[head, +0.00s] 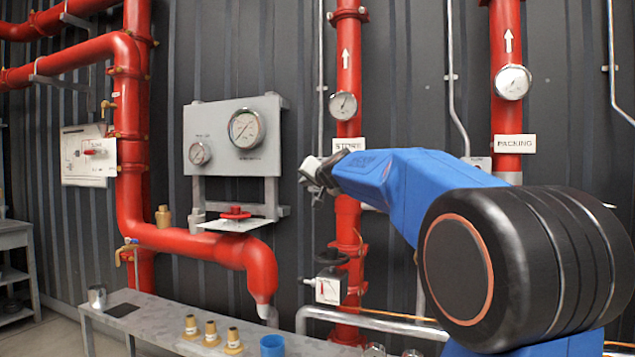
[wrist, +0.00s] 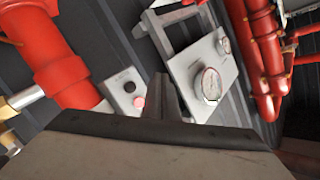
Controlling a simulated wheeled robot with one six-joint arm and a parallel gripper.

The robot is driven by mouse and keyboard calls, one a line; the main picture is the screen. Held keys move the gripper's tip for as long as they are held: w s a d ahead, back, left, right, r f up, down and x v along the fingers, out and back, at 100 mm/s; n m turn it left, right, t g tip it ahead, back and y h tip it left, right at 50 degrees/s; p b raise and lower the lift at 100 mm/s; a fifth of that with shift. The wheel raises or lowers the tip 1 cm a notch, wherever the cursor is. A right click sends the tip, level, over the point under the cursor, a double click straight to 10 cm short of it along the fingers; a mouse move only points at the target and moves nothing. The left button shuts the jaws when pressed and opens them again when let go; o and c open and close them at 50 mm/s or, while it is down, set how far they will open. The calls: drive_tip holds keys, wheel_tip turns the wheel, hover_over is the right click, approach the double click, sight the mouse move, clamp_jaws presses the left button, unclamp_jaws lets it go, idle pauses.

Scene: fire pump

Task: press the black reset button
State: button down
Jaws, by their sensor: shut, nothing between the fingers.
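In the wrist view a small grey control box (wrist: 122,92) is on the dark wall, tilted in the picture. It carries a black button (wrist: 130,86) and a pinkish-red button (wrist: 139,102) beside it. My gripper (wrist: 168,95) is shut and empty, its fingers showing just right of the red button in that picture. Whether it touches the box cannot be told. In the head view my gripper (head: 312,173) is in front of the wall between the gauge panel and a red pipe. The black button cannot be made out there.
A grey gauge panel (head: 232,135) is left of my gripper, with a red handwheel (head: 235,212) below. Red vertical pipes (head: 348,60) stand close by. A low bench (head: 165,318) holds brass fittings (head: 211,333) and a blue cup (head: 272,345).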

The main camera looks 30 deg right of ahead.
drive_tip(key=w+d, duration=0.5)
drive_tip(key=d, duration=0.1)
drive_tip(key=shift+d, duration=0.25)
drive_tip(key=shift+d, duration=0.1)
idle(2.0)
drive_tip(key=shift+w+d, duration=0.2)
drive_tip(key=shift+w, duration=0.05)
drive_tip(key=shift+w+d, duration=0.3)
drive_tip(key=shift+d, duration=0.1)
idle(1.1)
drive_tip(key=shift+s+a, duration=0.1)
drive_tip(key=shift+a, duration=0.05)
drive_tip(key=shift+s+a, duration=0.5)
drive_tip(key=shift+a, duration=0.05)
drive_tip(key=shift+a, duration=0.1)
idle(0.3)
drive_tip(key=shift+s+a, duration=0.75)
drive_tip(key=shift+a, duration=0.2)
drive_tip(key=shift+s+a, duration=0.75)
drive_tip(key=shift+a, duration=0.2)
